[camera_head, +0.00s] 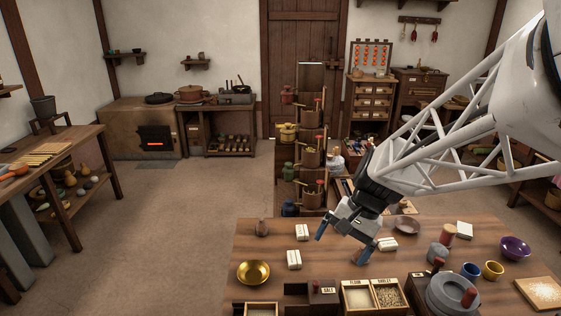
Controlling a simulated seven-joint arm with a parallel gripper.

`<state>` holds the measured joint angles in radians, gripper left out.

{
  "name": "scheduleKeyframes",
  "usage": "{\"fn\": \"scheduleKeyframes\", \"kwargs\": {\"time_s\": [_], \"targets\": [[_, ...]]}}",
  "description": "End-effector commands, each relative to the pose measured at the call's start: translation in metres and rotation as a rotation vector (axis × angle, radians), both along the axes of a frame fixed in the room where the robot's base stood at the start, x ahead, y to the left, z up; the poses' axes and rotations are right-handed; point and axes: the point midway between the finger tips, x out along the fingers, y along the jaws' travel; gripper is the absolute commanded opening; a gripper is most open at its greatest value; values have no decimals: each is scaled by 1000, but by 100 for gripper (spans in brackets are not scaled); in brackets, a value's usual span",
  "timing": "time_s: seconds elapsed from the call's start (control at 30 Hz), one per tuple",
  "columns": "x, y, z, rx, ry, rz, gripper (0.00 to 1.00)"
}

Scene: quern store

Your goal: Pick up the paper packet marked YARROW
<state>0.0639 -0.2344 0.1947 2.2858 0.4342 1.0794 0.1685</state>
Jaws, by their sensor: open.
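Several small white packets lie on the wooden table (262,292). Two are left of my gripper: one farther back (302,232) and one nearer the front (294,259). A third packet (387,244) lies just right of my gripper, partly hidden behind a finger. A white block-like item (464,230) lies farther right. The marks on them are too small to read, so I cannot tell which is YARROW. My gripper (342,244) is open and empty above the table, its blue-tipped fingers spread between the left packets and the third one.
A brass bowl (253,272) stands at the left. Boxes marked FLOUR (358,297) and BARLEY (388,294) and a grey quern (450,294) line the front. A red-topped spool (448,234), cups (493,270) and a purple bowl (515,247) stand right. A tiered stand (311,140) rises behind.

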Motion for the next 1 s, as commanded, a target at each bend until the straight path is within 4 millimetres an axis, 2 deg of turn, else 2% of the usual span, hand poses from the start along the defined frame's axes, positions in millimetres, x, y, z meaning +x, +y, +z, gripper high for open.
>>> {"fn": "scheduleKeyframes", "kwargs": {"time_s": [0.1,0.57,1.0], "targets": [[21,3,-14,46,55,-51,100],[98,14,-72,220,258,-256,100],[167,18,-144,381,451,-455,100]]}}
